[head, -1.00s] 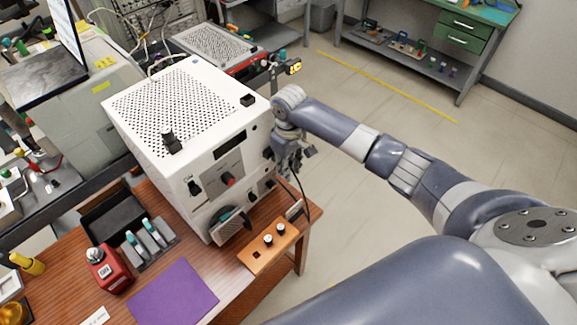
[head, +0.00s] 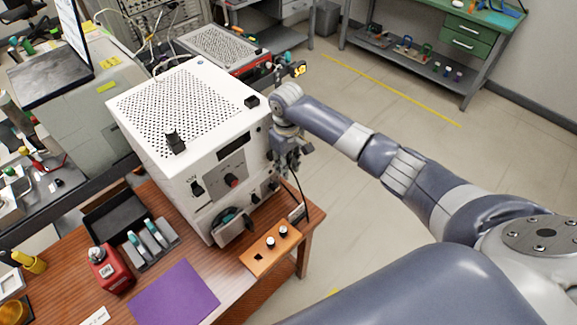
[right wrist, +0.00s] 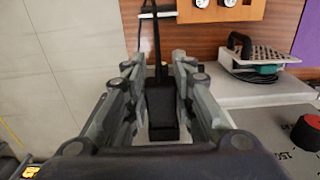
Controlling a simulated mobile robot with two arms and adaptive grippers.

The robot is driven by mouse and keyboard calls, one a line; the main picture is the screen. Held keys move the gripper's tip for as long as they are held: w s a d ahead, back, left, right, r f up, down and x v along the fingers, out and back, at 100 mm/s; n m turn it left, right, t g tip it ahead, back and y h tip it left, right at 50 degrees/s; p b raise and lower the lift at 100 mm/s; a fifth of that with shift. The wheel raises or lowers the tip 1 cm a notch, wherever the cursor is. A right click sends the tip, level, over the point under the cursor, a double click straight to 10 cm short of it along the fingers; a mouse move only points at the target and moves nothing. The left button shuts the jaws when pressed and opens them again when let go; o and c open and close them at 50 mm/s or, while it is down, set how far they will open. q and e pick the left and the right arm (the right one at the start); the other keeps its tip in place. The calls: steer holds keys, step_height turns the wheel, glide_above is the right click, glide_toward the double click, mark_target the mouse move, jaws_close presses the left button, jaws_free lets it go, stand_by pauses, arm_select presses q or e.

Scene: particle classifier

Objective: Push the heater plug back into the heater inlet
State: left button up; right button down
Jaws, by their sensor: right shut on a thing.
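My right gripper (head: 289,160) is beside the right side of the white heater box (head: 195,120). In the right wrist view my right gripper (right wrist: 158,72) is shut on a black plug (right wrist: 162,108), with one finger on each side of it. A black cable (right wrist: 156,38) runs from the plug; in the head view the cable (head: 303,192) hangs below the gripper. The heater inlet cannot be made out, so I cannot tell whether the plug touches it. My left gripper is not in view.
The box stands on a wooden table (head: 200,225). In front of it are an orange block with knobs (head: 259,256), a purple mat (head: 175,292), a red container (head: 110,270) and a grey rack (head: 150,248). Open floor (head: 370,210) lies to the right.

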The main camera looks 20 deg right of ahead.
steer(key=shift+w+a+r, duration=0.1)
steer(key=shift+w+a, duration=0.1)
steer(key=shift+w, duration=0.25)
steer(key=c, duration=1.3)
jaws_free()
step_height(320, 180, up, 12)
steer(key=shift+f, duration=0.1)
